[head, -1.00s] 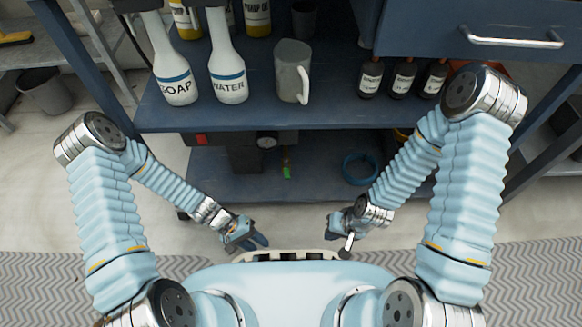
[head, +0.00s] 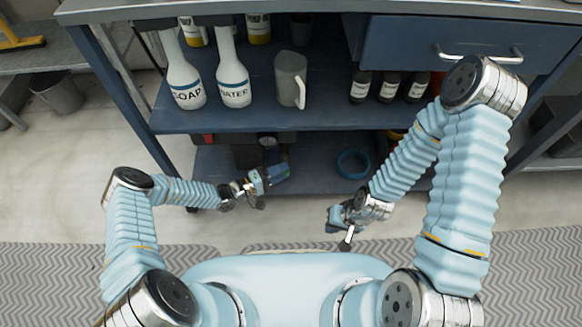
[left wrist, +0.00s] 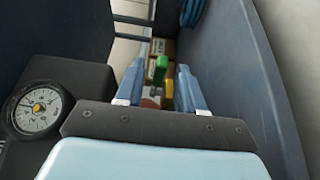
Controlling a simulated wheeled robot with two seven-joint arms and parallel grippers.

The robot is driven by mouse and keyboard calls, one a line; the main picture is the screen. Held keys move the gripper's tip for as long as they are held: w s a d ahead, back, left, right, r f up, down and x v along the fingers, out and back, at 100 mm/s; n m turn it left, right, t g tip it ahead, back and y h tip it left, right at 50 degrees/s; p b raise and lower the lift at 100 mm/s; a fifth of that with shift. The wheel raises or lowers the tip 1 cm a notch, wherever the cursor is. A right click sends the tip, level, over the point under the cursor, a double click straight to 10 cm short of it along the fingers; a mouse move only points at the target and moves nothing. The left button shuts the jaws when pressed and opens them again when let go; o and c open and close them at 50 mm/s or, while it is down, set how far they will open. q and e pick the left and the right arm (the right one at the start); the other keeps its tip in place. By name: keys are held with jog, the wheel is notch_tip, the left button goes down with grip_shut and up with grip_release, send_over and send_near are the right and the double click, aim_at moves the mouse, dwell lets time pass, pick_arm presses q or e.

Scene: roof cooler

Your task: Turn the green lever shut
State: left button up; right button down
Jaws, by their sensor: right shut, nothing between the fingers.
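The green lever (left wrist: 160,69) shows in the left wrist view between my two blue left fingers, toward their tips. The fingers stand apart on either side of it, and I cannot tell whether either touches it. In the head view my left gripper (head: 277,175) is open at the lower shelf, just right of the gauge, and mostly covers the lever there. My right gripper (head: 338,222) is shut and empty, in front of the shelf and to the right of the left one.
A round gauge (left wrist: 38,107) on a dark housing sits left of my left fingers. A blue ring (head: 353,164) lies on the lower shelf (head: 318,180). Soap (head: 187,91) and water (head: 234,91) bottles and a grey jug (head: 291,80) stand on the shelf above.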

pick_arm(q)
jog(key=shift+x, duration=1.95)
grip_shut()
